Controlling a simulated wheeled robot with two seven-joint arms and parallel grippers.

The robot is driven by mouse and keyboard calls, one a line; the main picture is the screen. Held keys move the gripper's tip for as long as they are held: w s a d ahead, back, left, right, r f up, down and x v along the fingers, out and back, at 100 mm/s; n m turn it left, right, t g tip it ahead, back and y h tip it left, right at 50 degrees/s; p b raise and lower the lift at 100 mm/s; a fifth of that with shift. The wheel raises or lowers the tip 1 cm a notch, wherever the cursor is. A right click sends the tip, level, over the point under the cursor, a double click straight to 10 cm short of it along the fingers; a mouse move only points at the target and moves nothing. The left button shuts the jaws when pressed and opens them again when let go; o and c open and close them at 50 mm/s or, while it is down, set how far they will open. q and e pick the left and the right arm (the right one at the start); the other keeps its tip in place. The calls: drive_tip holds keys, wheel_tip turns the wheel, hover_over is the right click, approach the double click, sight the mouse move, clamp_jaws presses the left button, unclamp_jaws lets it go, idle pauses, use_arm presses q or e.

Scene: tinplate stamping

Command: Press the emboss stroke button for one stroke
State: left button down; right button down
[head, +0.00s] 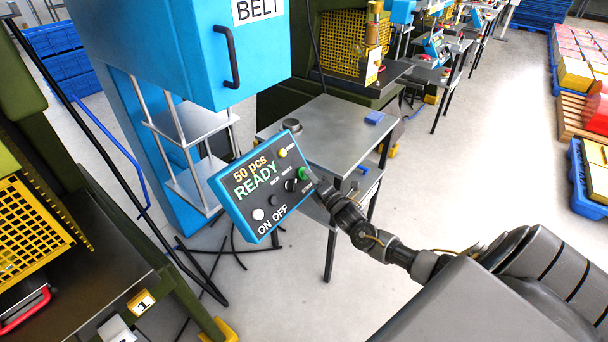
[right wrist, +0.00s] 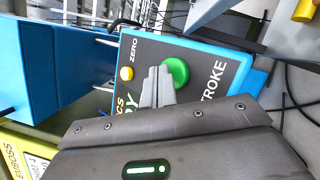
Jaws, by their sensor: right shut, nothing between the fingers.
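The control panel (head: 262,190) is a dark plate in a blue frame, tilted, reading "50 pcs READY", with "ON OFF" at its lower edge. The green stroke button (head: 304,173) is at the panel's right side. In the right wrist view the green button (right wrist: 175,72) sits beside the word "STROKE". My right gripper (head: 312,182) is shut and empty, its tips right at the green button. In the right wrist view the fingertips (right wrist: 157,77) overlap the button's left edge; I cannot tell whether they touch it. My left gripper is not in view.
A yellow button (head: 283,153) marked "ZERO", a black knob (head: 291,185) and a white button (head: 258,214) are on the same panel. A grey metal table (head: 335,135) stands behind it. The blue "BELT" machine (head: 190,50) is at upper left. Cables lie on the floor below.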

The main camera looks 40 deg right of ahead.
drive_tip(key=shift+w+a+f+b, duration=0.1)
drive_tip(key=shift+w+f+b, duration=0.15)
drive_tip(key=shift+w+b, duration=0.15)
idle(0.7)
drive_tip(key=shift+s, duration=0.1)
drive_tip(key=shift+s+r+p, duration=0.5)
drive_tip(key=shift+s+p, duration=0.15)
drive_tip(key=shift+p, duration=0.2)
drive_tip(key=s+r+p, duration=0.1)
drive_tip(key=s+d+r+p, duration=0.1)
drive_tip(key=p, duration=0.1)
drive_tip(key=s+p, duration=0.1)
drive_tip(key=s, duration=0.1)
drive_tip(key=shift+d+r, duration=0.25)
drive_tip(key=shift+r, duration=0.15)
